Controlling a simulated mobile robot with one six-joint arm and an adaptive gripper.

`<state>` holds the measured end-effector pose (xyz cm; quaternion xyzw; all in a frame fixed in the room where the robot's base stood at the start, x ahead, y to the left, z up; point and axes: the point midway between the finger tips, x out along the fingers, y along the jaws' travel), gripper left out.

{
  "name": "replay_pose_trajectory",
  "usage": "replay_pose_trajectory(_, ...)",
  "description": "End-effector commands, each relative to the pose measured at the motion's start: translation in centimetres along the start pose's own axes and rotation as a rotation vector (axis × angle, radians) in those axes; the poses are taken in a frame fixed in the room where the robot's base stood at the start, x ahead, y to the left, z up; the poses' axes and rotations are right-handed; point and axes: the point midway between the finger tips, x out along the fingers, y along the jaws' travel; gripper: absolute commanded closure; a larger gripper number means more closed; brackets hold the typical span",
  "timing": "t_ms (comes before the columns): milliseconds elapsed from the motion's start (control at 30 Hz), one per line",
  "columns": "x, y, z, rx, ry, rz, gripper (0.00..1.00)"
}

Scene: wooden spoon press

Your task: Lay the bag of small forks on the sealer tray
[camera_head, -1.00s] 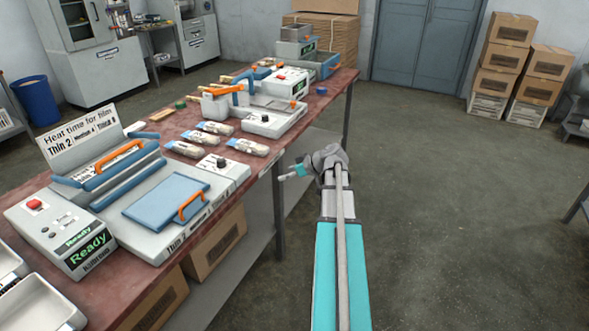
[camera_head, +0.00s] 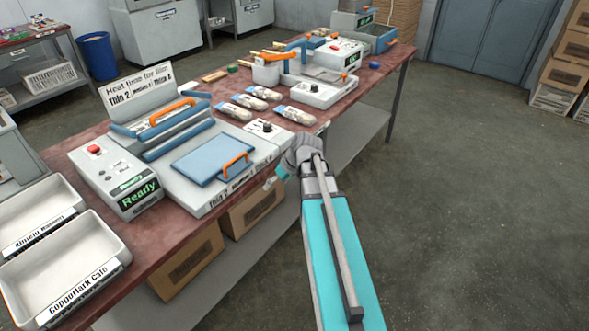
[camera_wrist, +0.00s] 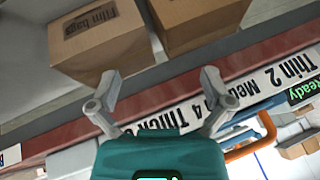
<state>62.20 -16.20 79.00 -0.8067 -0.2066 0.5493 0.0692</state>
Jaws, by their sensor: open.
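Several clear bags (camera_head: 235,107) of pale contents lie on the red table behind the near sealer; another bag (camera_head: 296,115) lies at the right of this group. Their labels are too small to tell which holds small forks. The near sealer (camera_head: 150,121) has a raised blue bar with an orange handle and a flat blue tray (camera_head: 205,160) with an orange handle in front. My gripper (camera_head: 272,182) is beside the table's front edge, right of the sealer, and looks empty. In the wrist view my gripper (camera_wrist: 160,82) is open, fingers spread, facing the table edge and boxes below.
A "Ready" control box (camera_head: 118,180) stands left of the sealer. White bins (camera_head: 65,285), one labelled Copperlark Cafe, stand at the near left. A second machine (camera_head: 315,88) stands farther back. Cardboard boxes (camera_head: 190,262) sit on the lower shelf. The floor at right is clear.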

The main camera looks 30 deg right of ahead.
Motion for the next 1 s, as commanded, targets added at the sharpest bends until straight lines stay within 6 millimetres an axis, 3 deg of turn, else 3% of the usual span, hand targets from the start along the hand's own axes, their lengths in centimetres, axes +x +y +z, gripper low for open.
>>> replay_pose_trajectory(33, 0.8, -1.5, 0.4, 0.007, -0.033, 0.009, 0.00)
replay_pose_trajectory(200, 2.8, -5.3, 1.6, 0.054, -0.140, 0.063, 0.00)
replay_pose_trajectory(600, 5.7, -12.8, 5.1, 0.151, -0.322, 0.260, 0.00)
replay_pose_trajectory(800, 6.1, -15.0, 6.3, 0.184, -0.358, 0.351, 0.00)
replay_pose_trajectory(1000, 6.3, -15.9, 6.8, 0.195, -0.370, 0.393, 0.00)
